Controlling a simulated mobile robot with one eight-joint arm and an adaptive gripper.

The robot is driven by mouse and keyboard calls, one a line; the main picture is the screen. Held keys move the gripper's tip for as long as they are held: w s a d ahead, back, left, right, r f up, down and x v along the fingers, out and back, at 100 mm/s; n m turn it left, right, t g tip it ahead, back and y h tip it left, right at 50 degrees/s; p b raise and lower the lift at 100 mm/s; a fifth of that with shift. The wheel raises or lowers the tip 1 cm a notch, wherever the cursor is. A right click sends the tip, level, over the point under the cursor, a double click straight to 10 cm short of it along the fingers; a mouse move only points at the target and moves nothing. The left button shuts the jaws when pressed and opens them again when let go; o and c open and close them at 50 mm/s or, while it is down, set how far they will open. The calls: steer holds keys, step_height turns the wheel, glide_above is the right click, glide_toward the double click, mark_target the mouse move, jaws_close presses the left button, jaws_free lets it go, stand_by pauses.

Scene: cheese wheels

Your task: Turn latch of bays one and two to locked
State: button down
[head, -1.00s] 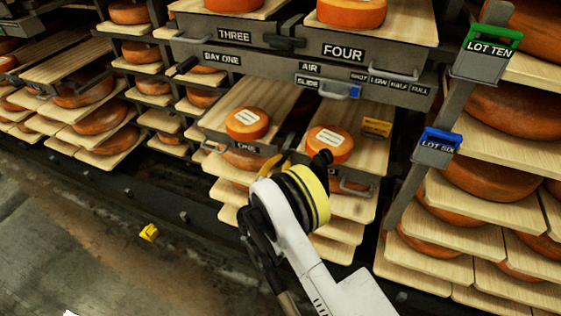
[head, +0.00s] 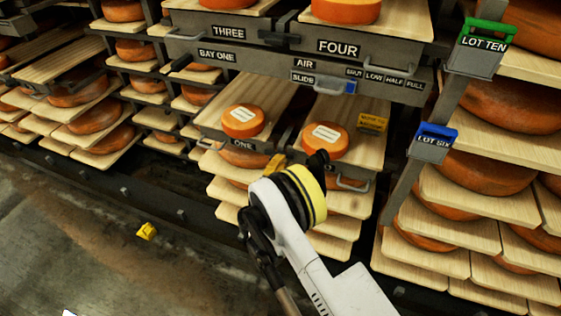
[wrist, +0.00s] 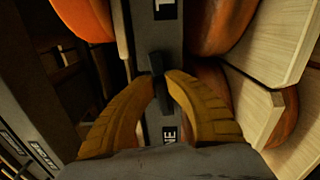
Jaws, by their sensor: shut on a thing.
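My gripper (head: 296,172) is at the front of the lower drawers, between bay one's label (head: 243,145) and the bay to its right. In the wrist view its two yellow fingers (wrist: 158,84) are closed around the dark latch handle (wrist: 156,65). The handle's bar appears to run along the grey front panel, between the label ONE (wrist: 170,134) and the start of the other label. In the head view my gripper hides this latch and bay two's label. An orange cheese wheel with a white label sits on bay one (head: 243,121), and another sits on bay two (head: 325,140).
Above, another dark latch (head: 277,39) sits between bays three and four. A slide panel with a blue-marked handle (head: 337,86) is just above the lower drawers. A yellow tag (head: 373,122) stands by bay two's cheese. A grey post with lot tags (head: 434,142) rises on the right.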

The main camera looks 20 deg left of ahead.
steer(key=shift+f+m, duration=0.1)
steer(key=shift+m, duration=0.5)
steer(key=c, duration=1.4)
jaws_free()
step_height(320, 180, up, 9)
steer(key=shift+a+r, duration=0.1)
steer(key=shift+r, duration=0.4)
